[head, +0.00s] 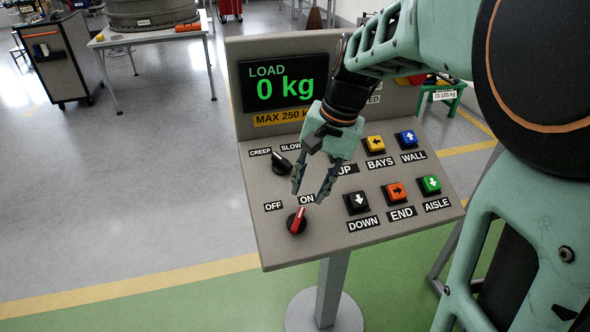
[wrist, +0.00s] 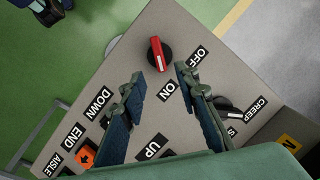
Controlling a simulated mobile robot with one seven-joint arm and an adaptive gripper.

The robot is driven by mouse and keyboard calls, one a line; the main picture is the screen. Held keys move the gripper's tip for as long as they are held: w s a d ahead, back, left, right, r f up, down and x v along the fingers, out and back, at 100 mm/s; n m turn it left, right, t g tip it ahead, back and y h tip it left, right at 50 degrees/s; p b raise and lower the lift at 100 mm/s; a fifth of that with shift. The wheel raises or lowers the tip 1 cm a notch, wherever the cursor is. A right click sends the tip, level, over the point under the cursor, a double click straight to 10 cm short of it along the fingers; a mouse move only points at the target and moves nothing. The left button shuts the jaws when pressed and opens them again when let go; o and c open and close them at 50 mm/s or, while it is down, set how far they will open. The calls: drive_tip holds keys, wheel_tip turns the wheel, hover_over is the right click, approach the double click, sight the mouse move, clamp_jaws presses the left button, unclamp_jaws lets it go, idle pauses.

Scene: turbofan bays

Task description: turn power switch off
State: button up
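The power switch (head: 297,221) is a round black knob with a red handle, at the lower left of the grey control panel (head: 285,248). Its handle points up and slightly right, toward the ON label (head: 306,199); the OFF label (head: 273,206) is to its upper left. In the wrist view the red handle (wrist: 157,54) lies just beyond my fingertips, along the gap between them. My gripper (head: 309,192) is open and empty, above the panel, close to the knob but apart from it.
A black CREEP/SLOW knob (head: 281,163) sits above the switch. Several arrow buttons, including DOWN (head: 358,202) and END (head: 396,192), are to the right. The load display (head: 285,84) reads 0 kg.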

sight(300, 214)
drive_tip(key=x, duration=0.9)
drive_tip(key=shift+f, duration=0.45)
clamp_jaws()
